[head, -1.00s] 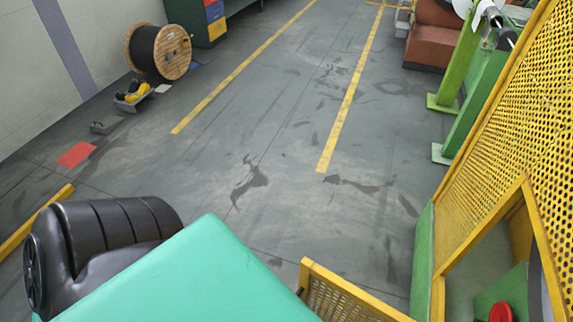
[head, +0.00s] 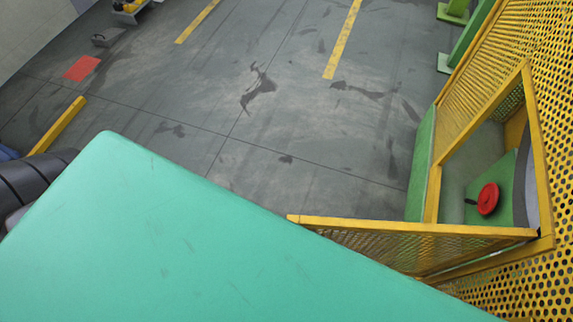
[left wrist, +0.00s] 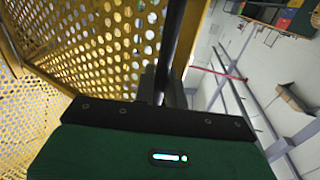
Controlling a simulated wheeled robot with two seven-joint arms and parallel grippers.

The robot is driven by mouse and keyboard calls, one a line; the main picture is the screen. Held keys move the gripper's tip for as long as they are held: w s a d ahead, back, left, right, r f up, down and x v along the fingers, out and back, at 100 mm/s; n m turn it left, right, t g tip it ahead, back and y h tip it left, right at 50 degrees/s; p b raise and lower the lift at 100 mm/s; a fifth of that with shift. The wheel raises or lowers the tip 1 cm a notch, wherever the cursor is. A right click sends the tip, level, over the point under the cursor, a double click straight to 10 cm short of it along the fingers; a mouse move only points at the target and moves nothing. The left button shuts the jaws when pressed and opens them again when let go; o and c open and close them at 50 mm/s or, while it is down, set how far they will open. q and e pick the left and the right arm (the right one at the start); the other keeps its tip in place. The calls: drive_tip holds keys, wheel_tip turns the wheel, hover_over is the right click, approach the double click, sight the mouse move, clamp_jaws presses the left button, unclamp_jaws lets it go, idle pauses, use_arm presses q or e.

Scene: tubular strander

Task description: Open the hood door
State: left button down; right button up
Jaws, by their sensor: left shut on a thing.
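The hood (head: 545,110) is a yellow perforated mesh guard at the right of the head view. Its door (head: 400,228), a yellow-framed mesh panel, stands swung out to the left of the framed opening. A red round knob or handwheel (head: 488,198) shows inside the opening. In the left wrist view my left gripper (left wrist: 160,85) is shut on a dark bar (left wrist: 175,40), seemingly the door's handle, beside yellow mesh (left wrist: 95,45). The fingertips are mostly hidden. The left gripper does not show in the head view, and my right gripper is in neither view.
The grey floor (head: 310,130) beyond the door is clear, with dark stains and yellow lines. A red floor patch (head: 82,68) and a yellow bar (head: 58,125) lie at the left. Green machine supports (head: 465,45) stand at the upper right.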

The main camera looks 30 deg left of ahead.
use_arm(q)
drive_tip(key=shift+s, duration=0.1)
drive_tip(key=c, duration=1.5)
unclamp_jaws()
drive_tip(key=shift+c, duration=0.2)
